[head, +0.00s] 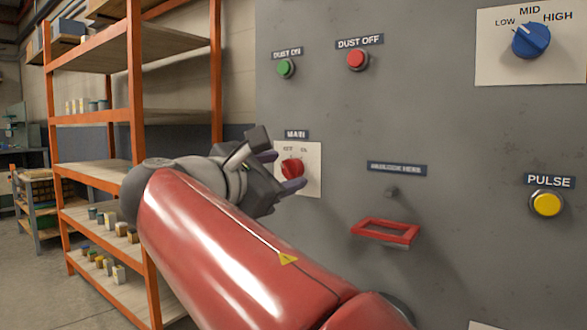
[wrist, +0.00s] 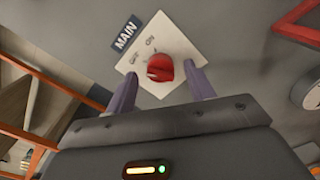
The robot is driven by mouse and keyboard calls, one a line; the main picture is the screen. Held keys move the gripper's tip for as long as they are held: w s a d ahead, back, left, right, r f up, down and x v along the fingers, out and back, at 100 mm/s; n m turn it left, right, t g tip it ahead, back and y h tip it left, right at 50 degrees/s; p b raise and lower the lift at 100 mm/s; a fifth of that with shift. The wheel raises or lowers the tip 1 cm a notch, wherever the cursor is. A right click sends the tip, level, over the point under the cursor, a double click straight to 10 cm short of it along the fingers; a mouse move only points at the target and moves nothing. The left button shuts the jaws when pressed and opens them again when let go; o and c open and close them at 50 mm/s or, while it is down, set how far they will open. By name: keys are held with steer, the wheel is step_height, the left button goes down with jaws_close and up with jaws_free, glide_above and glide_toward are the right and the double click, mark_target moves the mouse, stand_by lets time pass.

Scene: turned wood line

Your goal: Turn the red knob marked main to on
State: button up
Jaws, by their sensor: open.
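The red knob (head: 292,169) sits on a white plate (head: 313,180) under the MAIN label (head: 296,134) on the grey panel. In the wrist view the knob (wrist: 160,68) shows between my two fingers, with OFF and ON printed above it on the plate (wrist: 185,48). My gripper (head: 280,170) is open in front of the knob, one finger on each side of it. In the wrist view the fingers (wrist: 162,90) stand apart with gaps beside the knob. I cannot tell which mark the knob points to, nor whether the fingertips touch the plate.
A red square handle (head: 386,232) juts out right of the knob. Green (head: 286,68) and red (head: 357,59) dust buttons are above. A blue selector (head: 530,40) and yellow PULSE button (head: 547,204) are at right. An orange shelf rack (head: 137,120) stands left.

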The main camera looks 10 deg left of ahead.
steer(key=shift+w+d, duration=0.25)
steer(key=shift+w, duration=0.35)
steer(key=c, duration=1)
steer(key=m+b, duration=0.3)
steer(key=m, duration=0.2)
steer(key=shift+f+m, duration=0.15)
steer(key=shift+m, duration=0.25)
steer(key=m+b, duration=0.2)
steer(key=m, duration=0.3)
steer(key=shift+m, duration=0.7)
